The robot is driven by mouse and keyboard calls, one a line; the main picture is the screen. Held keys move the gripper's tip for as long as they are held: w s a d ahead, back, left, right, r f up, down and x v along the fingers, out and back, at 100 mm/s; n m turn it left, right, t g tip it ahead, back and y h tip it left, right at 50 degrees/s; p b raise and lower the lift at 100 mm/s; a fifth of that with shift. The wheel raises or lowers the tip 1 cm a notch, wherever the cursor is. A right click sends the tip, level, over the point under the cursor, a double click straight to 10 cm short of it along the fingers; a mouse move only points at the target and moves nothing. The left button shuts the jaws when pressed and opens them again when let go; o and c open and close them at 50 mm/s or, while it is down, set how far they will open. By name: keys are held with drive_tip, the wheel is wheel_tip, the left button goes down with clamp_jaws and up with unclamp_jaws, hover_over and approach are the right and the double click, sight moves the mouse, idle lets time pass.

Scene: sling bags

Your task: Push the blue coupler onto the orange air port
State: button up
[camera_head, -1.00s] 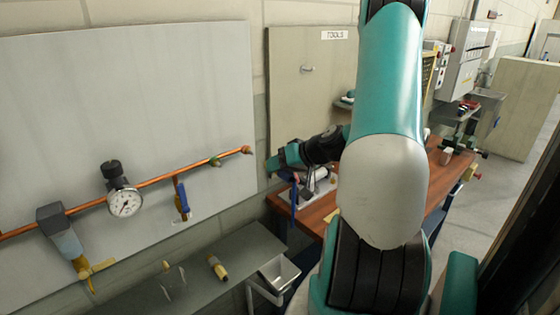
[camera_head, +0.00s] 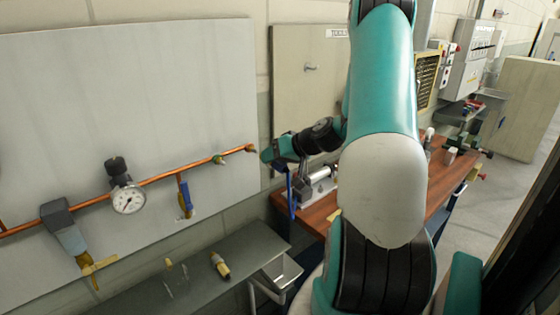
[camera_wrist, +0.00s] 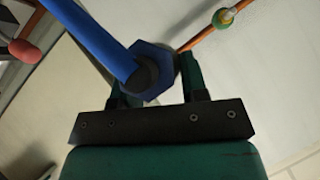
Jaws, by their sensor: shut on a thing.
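My gripper (camera_wrist: 155,80) is shut on the blue coupler (camera_wrist: 152,70), a dark blue hex piece with a bright blue hose (camera_wrist: 95,35) running up and left from it. In the head view the gripper (camera_head: 272,153) is just right of the wall pipe's right end, and the hose (camera_head: 291,195) hangs below it. An orange-brown fitting (camera_head: 250,148) sits at that pipe end, apparently the orange air port. A small gap shows between it and the gripper. In the wrist view the pipe end is hidden behind the coupler and right finger.
The copper pipe (camera_head: 160,177) carries a green fitting (camera_head: 219,160), a round gauge (camera_head: 128,200) and valves. A grey shelf (camera_head: 235,250) holds small parts below. A wooden bench (camera_head: 318,215) stands behind my arm. In the wrist view a red knob (camera_wrist: 25,51) shows at the upper left.

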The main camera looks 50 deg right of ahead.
drive_tip(key=shift+w+d, duration=0.1)
drive_tip(key=shift+w, duration=0.55)
drive_tip(key=shift+b, duration=0.65)
idle(1.2)
drive_tip(key=shift+w+d, duration=0.2)
drive_tip(key=shift+w, duration=0.55)
drive_tip(key=shift+w+d, duration=0.15)
drive_tip(key=shift+w, duration=0.55)
drive_tip(key=o, duration=1.1)
drive_tip(key=b+v, duration=0.5)
drive_tip(key=v, duration=1.2)
drive_tip(key=shift+s+d+r, duration=0.1)
drive_tip(key=shift+s, duration=0.05)
